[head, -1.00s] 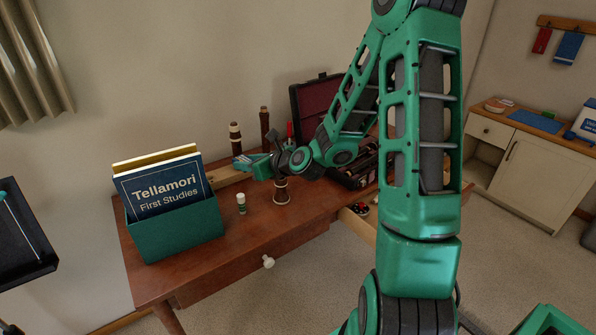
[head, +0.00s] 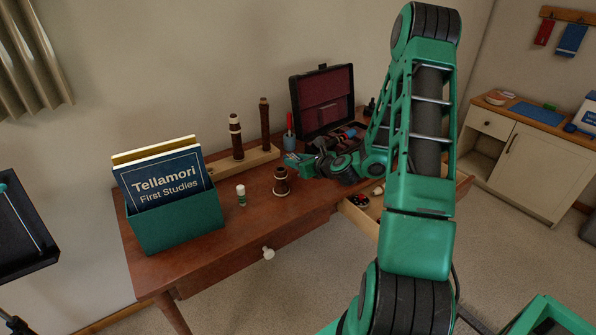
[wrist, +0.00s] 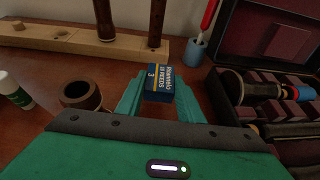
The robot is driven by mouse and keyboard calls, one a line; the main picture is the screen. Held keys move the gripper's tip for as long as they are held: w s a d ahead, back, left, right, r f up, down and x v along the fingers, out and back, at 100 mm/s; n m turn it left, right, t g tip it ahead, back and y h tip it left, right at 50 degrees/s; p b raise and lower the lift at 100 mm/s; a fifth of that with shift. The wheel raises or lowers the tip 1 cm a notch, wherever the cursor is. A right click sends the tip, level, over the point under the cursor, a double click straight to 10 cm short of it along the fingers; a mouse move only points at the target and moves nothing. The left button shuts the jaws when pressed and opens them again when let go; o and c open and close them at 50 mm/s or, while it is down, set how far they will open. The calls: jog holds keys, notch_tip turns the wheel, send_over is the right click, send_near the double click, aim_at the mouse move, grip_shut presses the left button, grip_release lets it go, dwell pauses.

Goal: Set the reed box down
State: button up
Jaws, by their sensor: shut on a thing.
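The reed box (wrist: 159,82) is a small dark blue box with a cream label reading "10 REEDS 3". In the wrist view my gripper (wrist: 158,90) is shut on it, with a green finger on each side. In the head view my gripper (head: 300,162) is over the desk (head: 200,262), between the wooden stand and the open instrument case. The reed box is too small there to make out clearly. I cannot tell whether its underside touches the desk.
A short wooden joint (head: 281,182) stands left of my gripper, beside a small white-capped bottle (head: 241,195). Behind are a wooden stand (head: 245,163) with upright joints and a blue cup (head: 289,143) holding a red-handled tool. The open case (wrist: 262,52) is close at right.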

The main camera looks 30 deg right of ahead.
aim_at(296, 177)
jog(key=shift+f, duration=2.25)
jog(key=shift+f, duration=0.1)
jog(key=o, duration=1)
jog(key=shift+o, duration=0.2)
